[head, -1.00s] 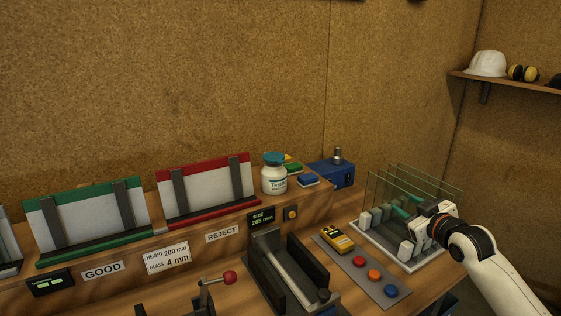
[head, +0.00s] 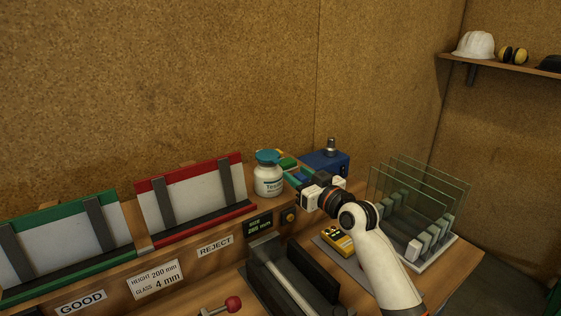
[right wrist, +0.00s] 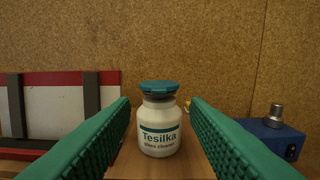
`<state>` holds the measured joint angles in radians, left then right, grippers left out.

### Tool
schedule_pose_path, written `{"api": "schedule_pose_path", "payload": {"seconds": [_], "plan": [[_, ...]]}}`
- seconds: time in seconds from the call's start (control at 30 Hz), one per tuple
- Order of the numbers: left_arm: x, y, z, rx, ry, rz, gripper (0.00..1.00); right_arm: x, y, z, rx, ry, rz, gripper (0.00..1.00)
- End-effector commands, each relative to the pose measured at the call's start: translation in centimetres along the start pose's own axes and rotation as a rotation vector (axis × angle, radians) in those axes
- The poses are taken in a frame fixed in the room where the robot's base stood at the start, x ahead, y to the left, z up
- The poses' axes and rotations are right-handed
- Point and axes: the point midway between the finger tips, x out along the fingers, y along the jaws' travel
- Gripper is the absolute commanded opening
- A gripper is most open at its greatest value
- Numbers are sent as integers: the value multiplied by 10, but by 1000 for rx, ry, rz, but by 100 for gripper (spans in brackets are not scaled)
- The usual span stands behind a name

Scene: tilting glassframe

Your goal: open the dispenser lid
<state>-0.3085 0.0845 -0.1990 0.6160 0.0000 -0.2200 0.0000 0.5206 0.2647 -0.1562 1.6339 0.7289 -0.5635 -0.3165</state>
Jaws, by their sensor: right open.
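A white jar (head: 268,182) labelled "Tesilka glass cleaner" stands upright on the raised wooden shelf, with its teal lid (head: 267,157) on top. In the right wrist view, the jar (right wrist: 158,133) and its closed lid (right wrist: 159,87) appear centred between my green fingers. My right gripper (head: 295,177) is open and empty, just right of the jar in the head view. The fingers (right wrist: 160,105) point at the jar and do not appear to touch it. My left gripper is in neither view.
A blue box with a metal knob (head: 325,160) stands behind my right gripper. A rack of glass panes (head: 425,245) is on the right. A red-edged frame (head: 190,195) stands left of the jar. A yellow meter (head: 337,240) lies below my arm.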

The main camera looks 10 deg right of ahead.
Motion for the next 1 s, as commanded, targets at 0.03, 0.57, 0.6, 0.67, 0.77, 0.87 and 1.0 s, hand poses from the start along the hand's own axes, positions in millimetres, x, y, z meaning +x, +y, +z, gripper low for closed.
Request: {"api": "schedule_pose_path", "payload": {"seconds": [0.03,0.57,0.6,0.67,0.77,0.87,1.0], "plan": [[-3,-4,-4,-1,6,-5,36,11,0,2,3,-1,1,42],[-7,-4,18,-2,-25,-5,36,76,0,0,-1,1,0,42],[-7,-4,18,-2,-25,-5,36,77,0,0,-1,1,0,42],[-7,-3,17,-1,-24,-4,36,78,0,0,-1,0,0,42],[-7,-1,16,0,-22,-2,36,78,0,0,-1,0,0,42],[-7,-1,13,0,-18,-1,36,78,0,0,-1,0,0,42],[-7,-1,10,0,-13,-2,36,78,0,0,-1,0,0,25]]}}
